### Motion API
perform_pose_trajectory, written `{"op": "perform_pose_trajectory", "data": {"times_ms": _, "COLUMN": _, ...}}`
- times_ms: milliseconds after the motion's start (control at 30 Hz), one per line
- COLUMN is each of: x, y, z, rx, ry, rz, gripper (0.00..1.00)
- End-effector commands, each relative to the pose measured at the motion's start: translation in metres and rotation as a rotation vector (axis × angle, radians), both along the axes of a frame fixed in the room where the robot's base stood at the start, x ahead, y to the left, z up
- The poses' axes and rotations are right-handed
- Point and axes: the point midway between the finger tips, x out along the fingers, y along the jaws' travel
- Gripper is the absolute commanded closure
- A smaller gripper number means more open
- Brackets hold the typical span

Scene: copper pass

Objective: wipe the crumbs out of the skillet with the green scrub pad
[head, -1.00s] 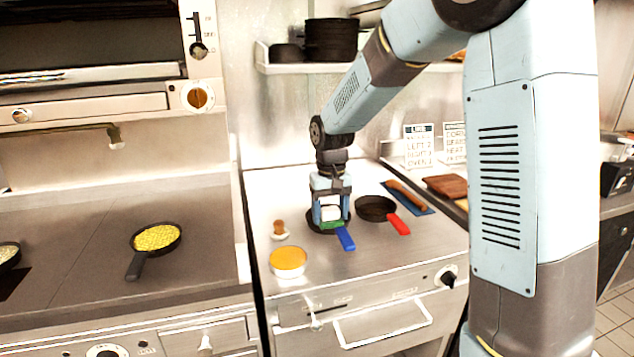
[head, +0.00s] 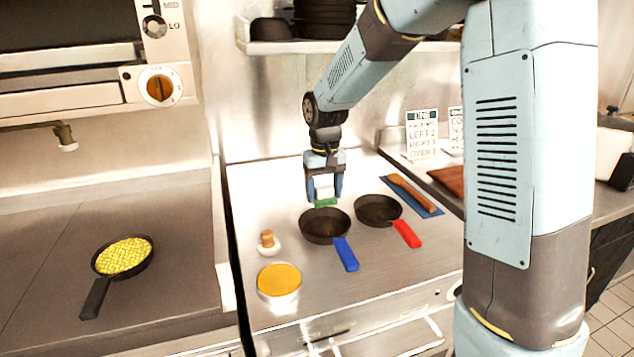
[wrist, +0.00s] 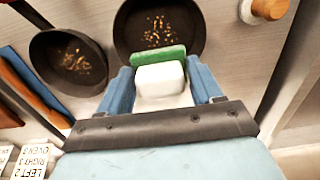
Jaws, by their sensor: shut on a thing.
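My gripper (head: 324,190) is shut on the white holder of the green scrub pad (head: 326,203). In the wrist view the white block (wrist: 160,78) sits between the fingers with the green pad (wrist: 158,58) beyond it. The pad is over the back rim of the blue-handled skillet (head: 325,228), seemingly raised above it. The wrist view shows brown crumbs (wrist: 158,32) on this skillet's floor. The red-handled skillet (head: 378,212) stands to its right and also holds crumbs (wrist: 76,62) in the wrist view.
A white-based knob-like item (head: 268,242) and a bowl of orange contents (head: 279,281) stand left of the skillets. A blue mat with a brown tool (head: 412,195) lies to the right. A pan of yellow food (head: 123,257) is on the left counter.

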Motion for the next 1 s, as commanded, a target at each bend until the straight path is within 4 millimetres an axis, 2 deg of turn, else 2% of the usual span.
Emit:
{"op": "perform_pose_trajectory", "data": {"times_ms": 667, "x": -0.004, "y": 0.013, "z": -0.001, "rx": 0.0, "ry": 0.0, "rz": 0.023, "gripper": 0.59}}
{"op": "perform_pose_trajectory", "data": {"times_ms": 1000, "x": -0.004, "y": 0.013, "z": -0.024, "rx": 0.0, "ry": 0.002, "rz": 0.024, "gripper": 0.59}}
